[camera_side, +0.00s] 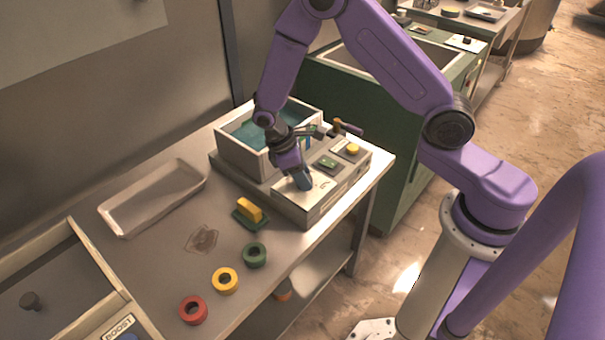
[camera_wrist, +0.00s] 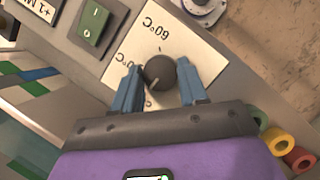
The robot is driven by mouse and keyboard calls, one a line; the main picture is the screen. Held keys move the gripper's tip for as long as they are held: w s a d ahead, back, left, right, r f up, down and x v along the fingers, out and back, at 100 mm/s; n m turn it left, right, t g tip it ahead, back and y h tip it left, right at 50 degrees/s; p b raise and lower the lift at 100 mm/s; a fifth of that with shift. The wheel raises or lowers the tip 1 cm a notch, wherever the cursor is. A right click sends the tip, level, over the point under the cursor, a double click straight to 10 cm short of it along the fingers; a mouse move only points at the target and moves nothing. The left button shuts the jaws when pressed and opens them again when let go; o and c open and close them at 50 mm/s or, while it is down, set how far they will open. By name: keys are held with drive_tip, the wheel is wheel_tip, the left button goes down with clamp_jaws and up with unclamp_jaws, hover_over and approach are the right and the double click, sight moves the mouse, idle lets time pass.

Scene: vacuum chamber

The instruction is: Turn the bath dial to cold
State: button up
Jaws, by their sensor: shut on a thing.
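The bath dial (camera_wrist: 160,72) is a dark round knob on a pale label plate of the control panel. A light pointer mark on it runs toward the lower left in the wrist view. The plate reads "60°C" above the knob, with another temperature label left of it, partly covered by a finger. My gripper (camera_wrist: 159,88) has its blue fingers on either side of the knob, shut on it. In the side view my gripper (camera_side: 303,182) reaches down to the panel and hides the dial. The bath (camera_side: 247,158) is a grey box with teal liquid behind the panel.
A green rocker switch (camera_side: 328,163) and a yellow button (camera_side: 352,149) sit beside the dial on the panel. A yellow-handled green block (camera_side: 249,213), coloured rings (camera_side: 225,280) and an empty tray (camera_side: 130,222) lie on the bench. A tap-like fitting (camera_side: 345,128) stands behind the panel.

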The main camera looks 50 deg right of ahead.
drive_tip(key=shift+w, duration=0.1)
drive_tip(key=o, duration=1)
drive_tip(key=shift+o, duration=0.2)
drive_tip(key=v, duration=1.7)
drive_tip(key=shift+r, duration=0.2)
drive_tip(key=shift+w+a, duration=0.1)
drive_tip(key=shift+a, duration=0.05)
drive_tip(key=s+d+r+n+t+y, duration=0.1)
drive_tip(key=s+d, duration=0.1)
drive_tip(key=s, duration=1.2)
drive_tip(key=s+d+r+n+t+y, duration=0.2)
drive_tip(key=s, duration=1.2)
drive_tip(key=shift+d+y, duration=0.25)
drive_tip(key=shift+y, duration=0.05)
